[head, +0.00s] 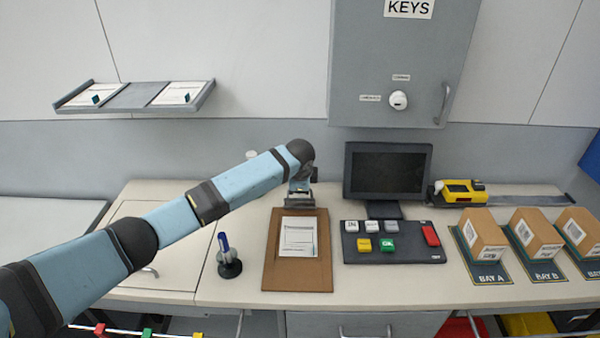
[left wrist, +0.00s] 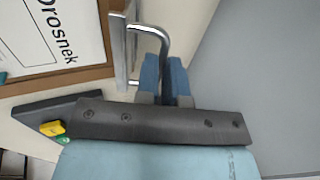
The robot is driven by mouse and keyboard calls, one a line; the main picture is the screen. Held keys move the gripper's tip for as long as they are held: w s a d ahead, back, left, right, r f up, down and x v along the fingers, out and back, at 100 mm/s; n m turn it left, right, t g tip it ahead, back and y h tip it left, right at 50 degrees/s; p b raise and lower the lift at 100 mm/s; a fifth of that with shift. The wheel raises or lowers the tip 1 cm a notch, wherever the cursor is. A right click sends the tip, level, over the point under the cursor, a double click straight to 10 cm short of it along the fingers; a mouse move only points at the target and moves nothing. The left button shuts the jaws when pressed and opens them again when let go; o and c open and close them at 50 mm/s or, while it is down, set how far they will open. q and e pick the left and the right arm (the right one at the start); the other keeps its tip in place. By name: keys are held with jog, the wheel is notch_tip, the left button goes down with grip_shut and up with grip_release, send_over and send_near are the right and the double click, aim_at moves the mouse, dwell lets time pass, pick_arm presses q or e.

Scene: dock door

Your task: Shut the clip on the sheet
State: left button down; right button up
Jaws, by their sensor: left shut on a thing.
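The brown clipboard (head: 297,275) lies on the counter with a white printed sheet (head: 299,238) on it. The sheet also shows in the left wrist view (left wrist: 45,38), with a strip of brown board around it. The metal clip (head: 298,203) is at the board's far end. In the left wrist view the clip's plate (left wrist: 118,50) has a bent wire lever (left wrist: 150,30) rising from it. My left gripper (head: 300,186) is above the clip, its blue fingers (left wrist: 166,78) shut on the lever. I cannot tell whether the clip presses on the sheet. My right gripper is not in view.
A pen in a round stand (head: 229,258) is left of the clipboard. A button panel (head: 392,243) and monitor (head: 386,172) are right of it. Boxes (head: 484,236) stand in bays farther right. A grey key cabinet (head: 400,60) hangs above the counter.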

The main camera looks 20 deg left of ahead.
aim_at(300, 199)
pick_arm(q)
jog(key=shift+s+d+r+t, duration=0.1)
jog(key=shift+s+t, duration=0.3)
jog(key=shift+t, duration=0.1)
jog(key=shift+s+d+f+t+y+p, duration=0.2)
jog(key=shift+s+t+y+p, duration=0.3)
jog(key=shift+t, duration=0.5)
jog(key=shift+s+d+f+t+b, duration=0.15)
jog(key=shift+s+f+t+b, duration=0.2)
jog(key=shift+s+t, duration=0.3)
jog(key=shift+s+d+f+t+y+b, duration=0.1)
jog(key=shift+s+f+t+y+b, duration=0.15)
jog(key=shift+t, duration=0.3)
jog(key=shift+s+f+t+b, duration=0.15)
jog(key=shift+s+t+b, duration=0.05)
jog(key=shift+t+b, duration=0.3)
jog(key=s+f+t+b, duration=0.1)
jog(key=t+b, duration=0.1)
jog(key=b, duration=0.1)
jog(key=s+t+y+b, duration=0.1)
jog(key=t+b, duration=0.1)
jog(key=b, duration=0.1)
jog(key=shift+d+f+y, duration=0.25)
jog(key=shift+d+f, duration=0.1)
jog(key=shift+f, duration=0.05)
jog(key=shift+s+t+b, duration=0.15)
jog(key=shift+t+b, duration=0.45)
jog(key=shift+b, duration=0.45)
